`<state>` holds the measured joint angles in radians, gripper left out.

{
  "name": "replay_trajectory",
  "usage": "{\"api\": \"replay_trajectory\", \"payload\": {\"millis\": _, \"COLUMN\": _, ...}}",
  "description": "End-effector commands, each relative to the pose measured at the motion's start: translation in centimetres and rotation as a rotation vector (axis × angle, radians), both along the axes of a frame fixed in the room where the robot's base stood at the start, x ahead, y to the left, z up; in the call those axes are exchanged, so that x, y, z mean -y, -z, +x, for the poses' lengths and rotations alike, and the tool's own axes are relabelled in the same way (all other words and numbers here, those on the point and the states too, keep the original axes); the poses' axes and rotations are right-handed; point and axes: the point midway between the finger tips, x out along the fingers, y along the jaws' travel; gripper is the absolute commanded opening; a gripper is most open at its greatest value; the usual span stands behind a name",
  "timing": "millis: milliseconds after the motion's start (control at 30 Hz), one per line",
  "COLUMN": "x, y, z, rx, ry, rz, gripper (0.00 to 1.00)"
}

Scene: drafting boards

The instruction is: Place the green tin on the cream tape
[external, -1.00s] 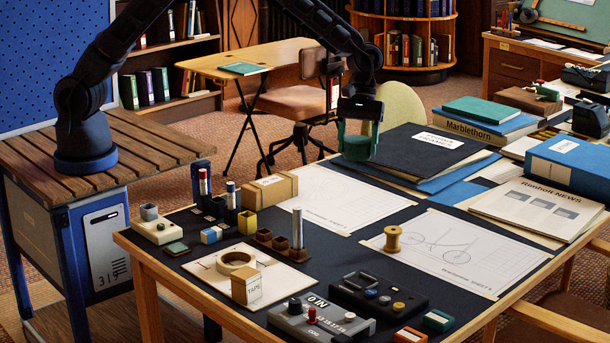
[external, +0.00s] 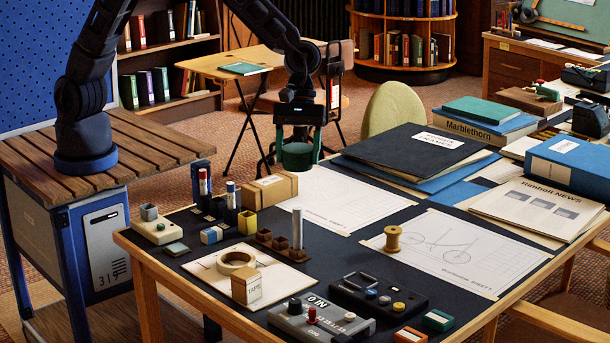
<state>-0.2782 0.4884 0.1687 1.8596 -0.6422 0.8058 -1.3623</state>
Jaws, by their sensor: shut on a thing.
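My gripper (external: 297,140) is shut on a green tin (external: 297,156), holding it in the air above the far left part of the desk, over the area behind the drawing sheet. The fingers partly hide the tin. The cream tape (external: 237,261) is a roll lying flat on a pale board (external: 205,264) at the front left of the desk. The tape is apart from the tin, lower and nearer the camera, to the left.
A cardboard box (external: 268,189) and an upright metal rod (external: 297,229) stand between the gripper and the tape. A small tape carton (external: 246,287) stands just in front of the roll. Small blocks and marker holders (external: 229,208) crowd behind it. A wooden spool (external: 392,239) stands right.

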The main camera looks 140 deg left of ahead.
Motion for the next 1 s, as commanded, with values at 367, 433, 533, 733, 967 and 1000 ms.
{"api": "replay_trajectory", "payload": {"millis": 367, "x": 11.8, "y": -0.9, "z": -2.8, "rx": 0.004, "ry": -0.079, "rz": -0.008, "gripper": 0.36}}
{"api": "replay_trajectory", "payload": {"millis": 433, "x": 13.1, "y": -0.9, "z": -3.3, "rx": 0.004, "ry": -0.091, "rz": -0.008, "gripper": 0.36}}
{"api": "replay_trajectory", "payload": {"millis": 533, "x": 14.3, "y": -0.9, "z": -3.9, "rx": 0.004, "ry": -0.105, "rz": -0.01, "gripper": 0.36}}
{"api": "replay_trajectory", "payload": {"millis": 733, "x": 15.3, "y": -0.1, "z": -4.3, "rx": 0.002, "ry": -0.116, "rz": -0.012, "gripper": 0.36}}
{"api": "replay_trajectory", "payload": {"millis": 967, "x": 15.2, "y": 4.5, "z": -4.4, "rx": -0.001, "ry": -0.117, "rz": -0.013, "gripper": 0.36}}
{"api": "replay_trajectory", "payload": {"millis": 1000, "x": 15.2, "y": 5.4, "z": -4.4, "rx": 0.0, "ry": -0.12, "rz": -0.013, "gripper": 0.36}}
